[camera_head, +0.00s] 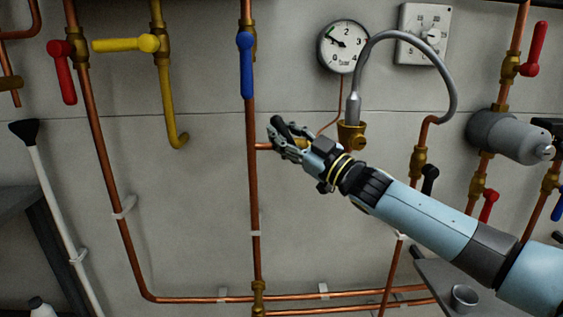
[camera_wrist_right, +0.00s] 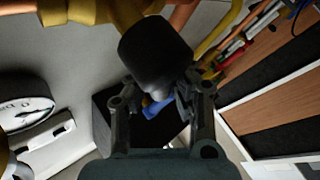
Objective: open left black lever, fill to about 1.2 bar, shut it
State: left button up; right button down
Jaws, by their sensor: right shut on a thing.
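My right gripper (camera_head: 274,137) is shut on the left black lever (camera_head: 281,126), on the short copper branch between the upright pipe and the brass fitting (camera_head: 351,134). The lever's free end points up and left, at a slant to the branch. The gripper hides most of its valve. In the right wrist view the lever's black grip (camera_wrist_right: 154,52) stands large between the fingers. The round pressure gauge (camera_head: 342,46) is above; its needle points to the upper left, near 1, too small to read exactly. My left gripper is out of view.
A grey hose (camera_head: 405,36) loops from the brass fitting to the right pipe. Another black lever (camera_head: 430,178) is at the right. A blue lever (camera_head: 246,64) hangs above my gripper; yellow (camera_head: 120,44) and red (camera_head: 62,72) levers are left. A dial box (camera_head: 423,34) is beside the gauge.

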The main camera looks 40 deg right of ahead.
jog(key=shift+s+d+f+m+t+h+b, duration=0.1)
jog(key=shift+d+f+m+t+h+b, duration=0.1)
jog(key=shift+m+t+b, duration=0.3)
jog(key=shift+s+d+f+m+t+h+b, duration=0.1)
jog(key=shift+d+m+t+h+b, duration=0.1)
jog(key=shift+m+t+b, duration=0.25)
jog(key=shift+s+d+r+m+t+h, duration=0.1)
jog(key=shift+d+r+m+t+h, duration=0.15)
jog(key=shift+m, duration=0.3)
jog(key=shift+s+d+r+m+t+h, duration=0.1)
jog(key=shift+m+t+h, duration=0.2)
jog(key=shift+m, duration=0.2)
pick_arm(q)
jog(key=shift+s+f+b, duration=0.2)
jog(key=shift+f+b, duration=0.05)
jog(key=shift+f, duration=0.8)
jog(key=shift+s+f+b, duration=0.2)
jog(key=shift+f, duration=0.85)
pick_arm(e)
jog(key=shift+s+d+r+m+t+h, duration=0.15)
jog(key=shift+m+t+h, duration=0.2)
jog(key=shift+m+h, duration=0.25)
jog(key=shift+s+d+m+t+h, duration=0.15)
jog(key=shift+m+t+h, duration=0.2)
jog(key=shift+m, duration=0.45)
jog(key=shift+s+d+r+m+t+h, duration=0.15)
jog(key=shift+m+t+h, duration=0.15)
jog(key=shift+m+h, duration=0.3)
jog(key=shift+w, duration=0.1)
